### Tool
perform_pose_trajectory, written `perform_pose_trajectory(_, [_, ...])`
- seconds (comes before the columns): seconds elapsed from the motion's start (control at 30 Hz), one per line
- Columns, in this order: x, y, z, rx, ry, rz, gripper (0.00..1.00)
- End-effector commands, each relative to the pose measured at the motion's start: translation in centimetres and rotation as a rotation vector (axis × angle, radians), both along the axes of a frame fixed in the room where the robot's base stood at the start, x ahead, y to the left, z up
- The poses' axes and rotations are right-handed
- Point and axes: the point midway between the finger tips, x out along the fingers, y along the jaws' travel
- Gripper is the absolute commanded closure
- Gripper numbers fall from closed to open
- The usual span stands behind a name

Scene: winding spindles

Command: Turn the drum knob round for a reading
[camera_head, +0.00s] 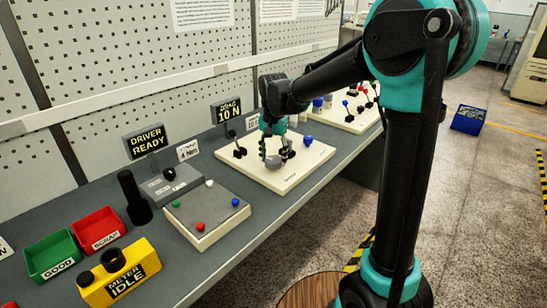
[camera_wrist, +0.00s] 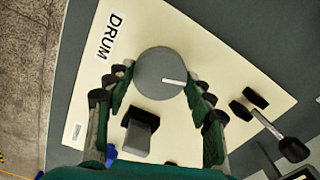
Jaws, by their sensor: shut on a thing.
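The drum knob (camera_wrist: 160,76) is a round grey disc with a white pointer line on its top, on a cream panel (camera_wrist: 225,55) labelled DRUM. In the wrist view the pointer points to the right. My gripper (camera_wrist: 160,92) has one finger on each side of the knob and is shut on it. In the head view my gripper (camera_head: 272,150) is over the cream panel (camera_head: 312,158), and the knob is mostly hidden by the fingers.
A black-handled lever (camera_wrist: 270,125) and a grey block (camera_wrist: 140,132) stand close to the knob. Signs read DRAG 10 N (camera_head: 229,111) and DRIVER READY (camera_head: 145,140). A yellow meter (camera_head: 120,275) reads METER IDLE. Green (camera_head: 50,255) and red (camera_head: 98,228) bins stand at the left.

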Motion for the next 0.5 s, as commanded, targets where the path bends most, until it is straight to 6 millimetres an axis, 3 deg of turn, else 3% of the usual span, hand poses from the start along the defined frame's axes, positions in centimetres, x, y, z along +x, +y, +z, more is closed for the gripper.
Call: perform_pose_trajectory(0.5, [0.04,0.01,0.01,0.001,-0.001,-0.455,0.75])
